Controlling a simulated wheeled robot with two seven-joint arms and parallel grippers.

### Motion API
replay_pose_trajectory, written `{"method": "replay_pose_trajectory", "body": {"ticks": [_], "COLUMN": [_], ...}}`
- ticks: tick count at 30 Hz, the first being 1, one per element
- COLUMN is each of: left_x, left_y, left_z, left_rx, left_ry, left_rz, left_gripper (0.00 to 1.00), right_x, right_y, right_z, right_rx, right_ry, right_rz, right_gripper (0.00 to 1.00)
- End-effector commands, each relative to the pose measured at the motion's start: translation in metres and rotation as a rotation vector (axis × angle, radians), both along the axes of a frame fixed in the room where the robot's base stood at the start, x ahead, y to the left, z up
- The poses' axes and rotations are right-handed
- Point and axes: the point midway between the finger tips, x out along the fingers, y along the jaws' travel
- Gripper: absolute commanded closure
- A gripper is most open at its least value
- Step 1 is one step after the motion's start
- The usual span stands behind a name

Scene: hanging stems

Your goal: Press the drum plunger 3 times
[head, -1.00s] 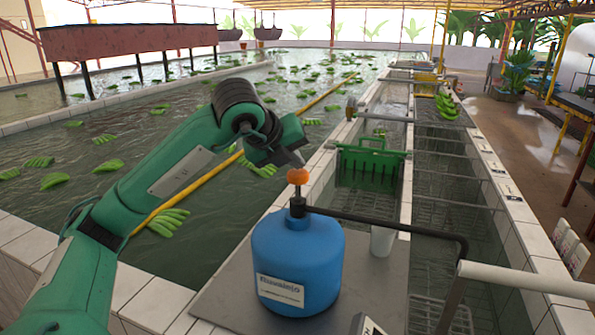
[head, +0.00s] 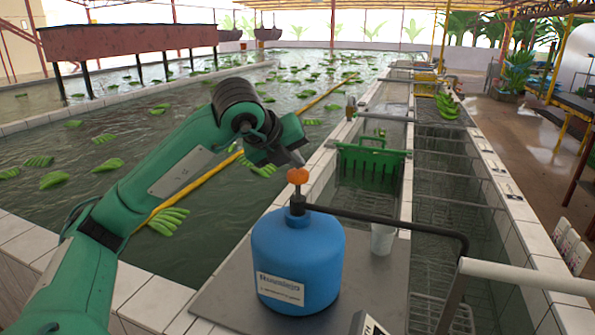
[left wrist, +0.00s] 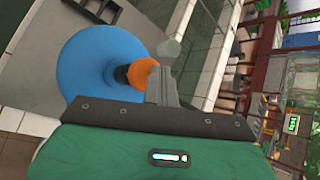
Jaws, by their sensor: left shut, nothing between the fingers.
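The blue drum (head: 297,258) stands upright on a grey metal plate. Its orange plunger knob (head: 298,175) sits on a short dark stem above the black collar (head: 298,206). My left gripper (head: 297,158) is shut and empty, its tip at the top of the knob; I cannot tell whether they touch. In the left wrist view the shut fingers (left wrist: 167,72) lie just beside the orange knob (left wrist: 143,75), with the blue drum (left wrist: 85,65) behind it. My right gripper is not in view.
A black spout pipe (head: 390,222) runs right from the drum's collar. A white cup (head: 382,239) stands behind the drum on the metal plate (head: 225,295). Bananas float in the pool at left.

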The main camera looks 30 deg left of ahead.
Motion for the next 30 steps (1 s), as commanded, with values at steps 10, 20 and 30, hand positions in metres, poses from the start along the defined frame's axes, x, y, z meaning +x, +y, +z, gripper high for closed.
{"method": "replay_pose_trajectory", "body": {"ticks": [10, 20, 30], "left_x": [-0.0001, -0.0001, -0.0002], "left_y": [-0.0004, -0.0005, -0.0006], "left_z": [-0.0043, -0.0077, -0.0121], "left_rx": [0.001, 0.001, 0.001], "left_ry": [0.004, 0.004, 0.005], "left_rz": [-0.001, -0.001, -0.001], "left_gripper": [1.0, 1.0, 1.0], "right_x": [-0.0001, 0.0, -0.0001], "right_y": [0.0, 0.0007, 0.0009], "right_z": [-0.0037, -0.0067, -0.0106], "right_rx": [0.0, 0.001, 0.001], "right_ry": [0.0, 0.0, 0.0], "right_rz": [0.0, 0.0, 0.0], "right_gripper": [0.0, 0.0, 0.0]}}
